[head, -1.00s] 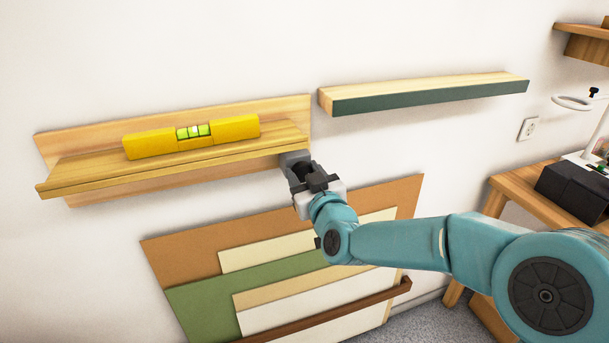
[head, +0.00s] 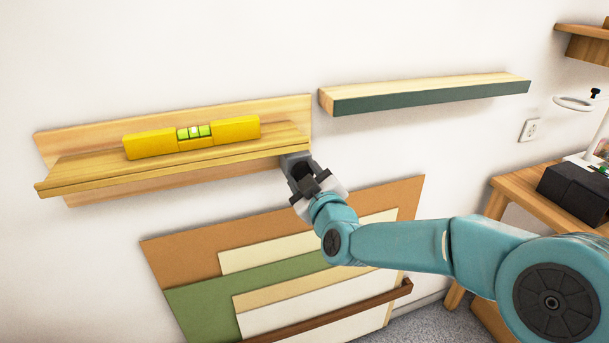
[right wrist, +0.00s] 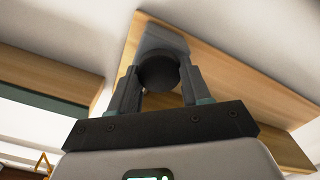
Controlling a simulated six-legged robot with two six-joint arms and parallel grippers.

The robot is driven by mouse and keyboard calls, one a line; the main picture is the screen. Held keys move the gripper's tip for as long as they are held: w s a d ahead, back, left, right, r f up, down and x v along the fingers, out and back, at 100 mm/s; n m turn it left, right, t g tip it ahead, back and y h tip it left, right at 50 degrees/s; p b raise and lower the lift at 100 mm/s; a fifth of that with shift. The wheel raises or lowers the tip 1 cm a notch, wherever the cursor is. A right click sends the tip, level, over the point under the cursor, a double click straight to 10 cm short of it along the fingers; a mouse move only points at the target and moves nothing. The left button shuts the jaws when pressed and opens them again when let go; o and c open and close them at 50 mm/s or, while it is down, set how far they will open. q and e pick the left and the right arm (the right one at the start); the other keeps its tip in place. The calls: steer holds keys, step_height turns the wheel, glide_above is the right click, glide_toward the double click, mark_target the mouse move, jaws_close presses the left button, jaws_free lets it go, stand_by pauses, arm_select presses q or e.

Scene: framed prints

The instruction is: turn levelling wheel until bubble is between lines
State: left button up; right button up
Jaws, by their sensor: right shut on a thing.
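A yellow spirit level (head: 150,144) lies on the wooden ledge (head: 80,178) on the wall. Its green vial (head: 194,132) has dark lines, with a pale bubble near the middle; I cannot tell exactly how it sits between the lines. My right gripper (head: 300,172) is under the ledge's right end. In the right wrist view its fingers (right wrist: 160,88) are shut on a dark round levelling wheel (right wrist: 158,70) below a grey bracket (right wrist: 162,38). The wheel is mostly hidden by the gripper in the head view. My left gripper is out of view.
A second shelf with a dark green front (head: 430,97) is on the wall to the right. Several boards (head: 200,225) lean below my gripper behind a brown rail (head: 380,302). A wooden table (head: 520,185) with a black box (head: 575,190) stands at right.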

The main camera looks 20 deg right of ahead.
steer(key=o, duration=1.1)
steer(key=shift+c, duration=0.2)
steer(key=s, duration=1.6)
steer(key=shift+s+d+b, duration=0.15)
steer(key=shift+d+b, duration=0.1)
steer(key=shift+b, duration=0.15)
